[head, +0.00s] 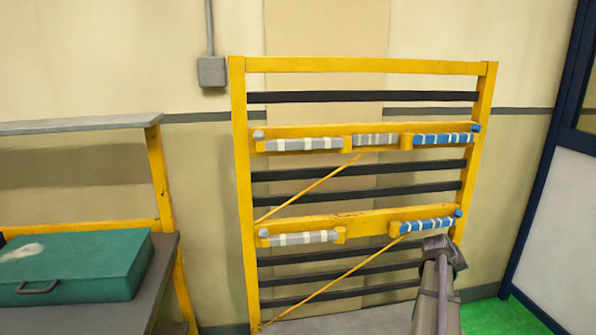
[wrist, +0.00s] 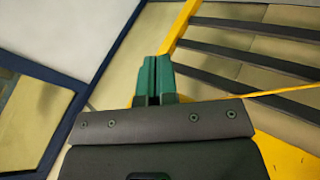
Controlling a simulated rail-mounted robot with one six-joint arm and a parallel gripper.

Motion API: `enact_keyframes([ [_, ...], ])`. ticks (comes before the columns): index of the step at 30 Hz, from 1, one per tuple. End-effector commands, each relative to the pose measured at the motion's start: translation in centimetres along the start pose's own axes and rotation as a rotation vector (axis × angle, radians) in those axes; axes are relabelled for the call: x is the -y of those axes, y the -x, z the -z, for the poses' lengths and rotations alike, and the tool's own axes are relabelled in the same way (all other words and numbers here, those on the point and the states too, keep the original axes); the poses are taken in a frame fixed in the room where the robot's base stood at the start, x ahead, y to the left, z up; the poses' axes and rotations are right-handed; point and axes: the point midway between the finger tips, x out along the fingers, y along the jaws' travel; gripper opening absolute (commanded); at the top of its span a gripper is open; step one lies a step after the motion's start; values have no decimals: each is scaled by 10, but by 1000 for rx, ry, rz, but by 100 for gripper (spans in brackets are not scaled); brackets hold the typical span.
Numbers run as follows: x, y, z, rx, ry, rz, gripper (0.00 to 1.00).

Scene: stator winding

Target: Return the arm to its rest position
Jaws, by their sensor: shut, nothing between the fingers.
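My gripper (wrist: 154,62) shows in the wrist view with its two green fingers together and nothing held between them. In the head view the end of my arm (head: 441,250) is at the lower right, in front of the lower right part of the yellow rack (head: 238,180). It appears just below the blue-and-white roll (head: 428,226) on the lower bar. I cannot tell how far it is from the rack. The fingers themselves are not clear in the head view.
The upper bar holds a grey-and-white roll (head: 303,144), a grey roll (head: 375,140) and a blue-and-white roll (head: 444,139). The lower bar also has a grey-and-white roll (head: 298,238). A green case (head: 80,262) lies on a bench at left. A blue-framed door (head: 545,170) stands at right.

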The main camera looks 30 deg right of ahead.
Motion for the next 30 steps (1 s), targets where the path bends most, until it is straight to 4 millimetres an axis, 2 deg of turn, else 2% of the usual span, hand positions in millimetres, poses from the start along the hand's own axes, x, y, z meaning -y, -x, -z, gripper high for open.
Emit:
enact_keyframes([
  [1, 41, 35, -10, 35, -22, 82, 0],
  [3, 98, 75, -22, 95, -42, 197, 0],
  [5, 143, 112, -35, 146, -41, 287, 0],
  [6, 172, 138, -45, 180, -29, 344, 0],
  [8, 212, 178, -62, 228, 1, 424, 0],
  [9, 237, 206, -76, 258, 33, 473, 0],
  [11, 272, 250, -99, 295, 94, 542, 0],
  [12, 292, 278, -114, 313, 144, 583, 0],
  [15, 334, 341, -150, 308, 290, 660, 0],
  [16, 345, 357, -157, 293, 331, 673, 0],
  [18, 364, 380, -166, 266, 406, 684, 0],
  [21, 379, 396, -170, 246, 460, 691, 0],
  [30, 382, 397, -171, 241, 468, 692, 0],
])
